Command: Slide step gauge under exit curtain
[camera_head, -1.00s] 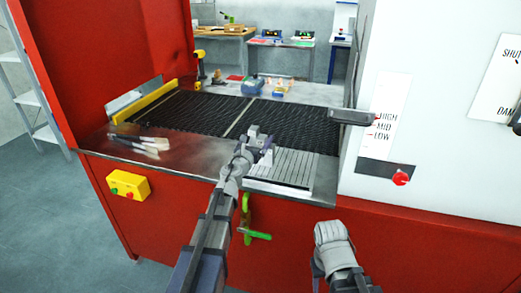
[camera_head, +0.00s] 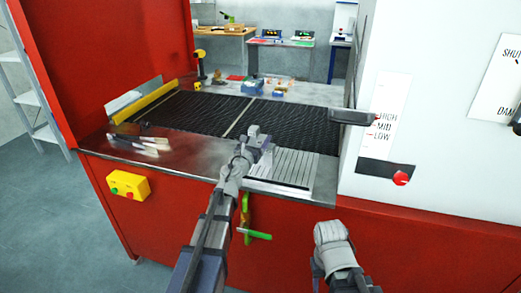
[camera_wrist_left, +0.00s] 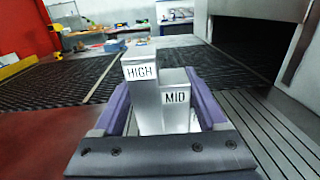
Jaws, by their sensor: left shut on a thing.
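The step gauge (camera_wrist_left: 151,95) is a pale metal block with steps marked HIGH and MID in the left wrist view. My left gripper (camera_wrist_left: 165,112) is shut on it, with a purple finger on each side. In the head view my left gripper (camera_head: 262,146) is above the near edge of the belt, beside the grooved plate, and the gauge is hard to make out there. The exit opening (camera_wrist_left: 262,42) is a dark slot in the white housing, ahead and right of the gauge; I cannot make out a curtain. My right gripper (camera_head: 330,236) is low in front of the red machine, its jaws unclear.
The black mesh belt (camera_head: 200,110) runs across the red machine. A grooved metal plate (camera_head: 284,169) lies at the front, against the white housing (camera_head: 430,60). Brushes (camera_head: 140,142) lie at the left. A dark bar (camera_head: 353,117) juts from the housing.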

